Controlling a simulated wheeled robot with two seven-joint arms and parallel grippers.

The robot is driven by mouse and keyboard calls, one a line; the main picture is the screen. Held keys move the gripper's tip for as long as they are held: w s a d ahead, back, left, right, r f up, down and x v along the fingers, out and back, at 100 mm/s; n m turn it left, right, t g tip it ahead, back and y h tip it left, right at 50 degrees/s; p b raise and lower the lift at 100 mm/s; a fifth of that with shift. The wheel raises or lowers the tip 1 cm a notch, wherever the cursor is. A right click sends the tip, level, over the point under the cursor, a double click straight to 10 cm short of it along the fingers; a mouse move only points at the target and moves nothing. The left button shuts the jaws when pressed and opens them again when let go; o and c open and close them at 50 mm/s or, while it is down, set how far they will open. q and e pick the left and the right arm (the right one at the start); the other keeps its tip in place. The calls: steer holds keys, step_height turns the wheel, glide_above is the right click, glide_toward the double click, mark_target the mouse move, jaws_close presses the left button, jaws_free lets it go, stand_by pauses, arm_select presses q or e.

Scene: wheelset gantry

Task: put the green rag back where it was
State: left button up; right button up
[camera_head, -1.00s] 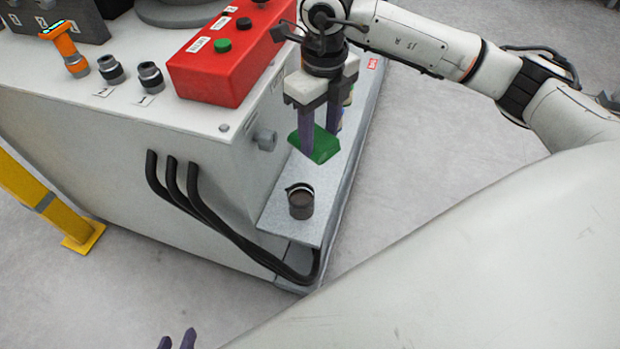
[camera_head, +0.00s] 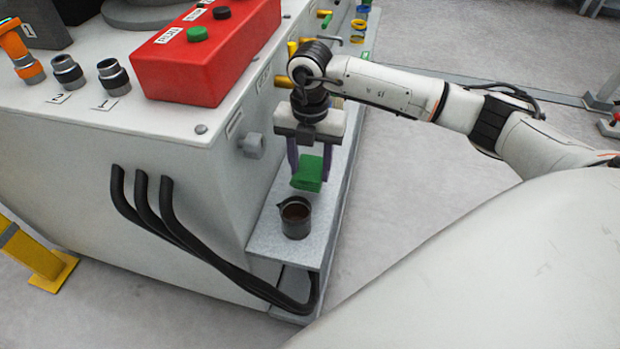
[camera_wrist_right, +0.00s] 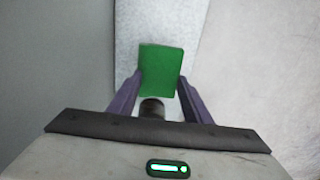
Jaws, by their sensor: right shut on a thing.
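The green rag (camera_head: 308,174) is pinched between the purple fingers of my right gripper (camera_head: 309,167). It hangs over the narrow grey shelf (camera_head: 280,246) along the machine's side, just behind a dark cup (camera_head: 295,221). It seems to be a little above the shelf, but the gap is hard to judge. In the right wrist view the rag (camera_wrist_right: 162,68) spans the space between both fingertips, with the shelf below it. My left gripper is not in view.
A red button box (camera_head: 200,75) and connectors (camera_head: 113,75) sit on the machine top. Black hoses (camera_head: 180,228) bend down beside the shelf's front end. Several coloured handles line the machine's side behind my gripper. Open floor lies right of the shelf.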

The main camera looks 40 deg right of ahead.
mark_target(310, 171)
arm_select(q)
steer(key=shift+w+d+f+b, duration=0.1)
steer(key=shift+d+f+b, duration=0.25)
steer(key=shift+b, duration=0.05)
arm_select(e)
steer(key=shift+f, duration=1.9)
steer(key=shift+f, duration=0.1)
steer(key=shift+f, duration=0.15)
steer(key=o, duration=1)
steer(key=shift+r, duration=0.45)
step_height(310, 171, up, 12)
steer(key=p, duration=0.3)
steer(key=shift+f+p, duration=0.15)
steer(key=shift+p, duration=0.15)
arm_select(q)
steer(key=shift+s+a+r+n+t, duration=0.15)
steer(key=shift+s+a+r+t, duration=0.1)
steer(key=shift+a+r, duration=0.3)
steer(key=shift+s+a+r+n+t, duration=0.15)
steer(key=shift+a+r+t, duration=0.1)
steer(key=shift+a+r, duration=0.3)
